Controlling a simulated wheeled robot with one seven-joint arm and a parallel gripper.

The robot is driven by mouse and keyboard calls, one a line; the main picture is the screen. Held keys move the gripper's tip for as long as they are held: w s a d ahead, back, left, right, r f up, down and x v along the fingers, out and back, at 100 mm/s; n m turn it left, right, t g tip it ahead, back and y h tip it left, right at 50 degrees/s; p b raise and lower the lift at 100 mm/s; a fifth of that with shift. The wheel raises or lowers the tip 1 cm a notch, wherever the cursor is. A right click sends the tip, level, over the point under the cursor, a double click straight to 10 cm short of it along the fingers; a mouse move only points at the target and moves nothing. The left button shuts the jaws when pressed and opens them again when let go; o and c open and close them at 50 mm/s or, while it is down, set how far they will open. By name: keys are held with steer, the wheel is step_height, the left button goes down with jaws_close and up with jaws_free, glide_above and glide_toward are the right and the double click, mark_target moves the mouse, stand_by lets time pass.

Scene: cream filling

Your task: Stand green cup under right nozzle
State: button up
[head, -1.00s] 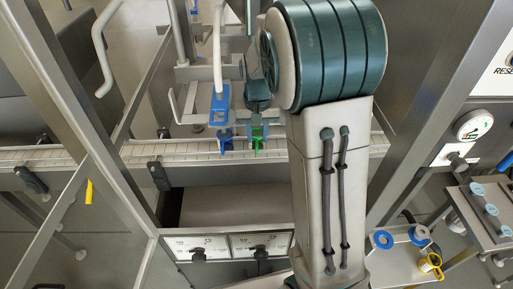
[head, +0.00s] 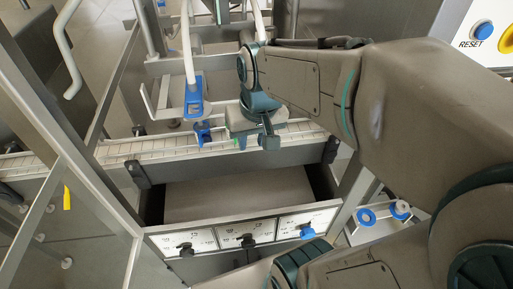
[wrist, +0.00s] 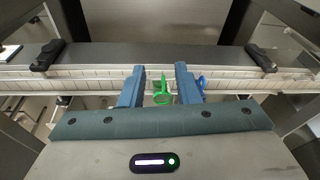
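The green cup (wrist: 162,93) stands between the two blue fingers of my gripper (wrist: 159,72) in the wrist view, with a narrow gap on each side. The fingers are open around it. In the head view my gripper (head: 255,125) is low over the conveyor and covers most of the green cup (head: 236,143). The blue cup (head: 202,133) stands on the conveyor (head: 170,146) to the left, below a blue nozzle (head: 194,96). It also shows just right of the fingers in the wrist view (wrist: 203,82). The right nozzle is hidden behind my arm.
A steel panel with several knobs (head: 248,241) is in front of the conveyor. Black clamps (head: 138,174) stand on the conveyor's near rail. Steel frame posts (head: 88,178) rise at the left. A side table (head: 372,232) with blue-topped items is at the lower right.

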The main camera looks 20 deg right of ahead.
steer(key=shift+n+t, duration=0.3)
steer(key=shift+t, duration=0.2)
steer(key=shift+s+f, duration=0.15)
steer(key=shift+s, duration=1.3)
steer(key=shift+s+f, duration=0.15)
steer(key=shift+s, duration=1.3)
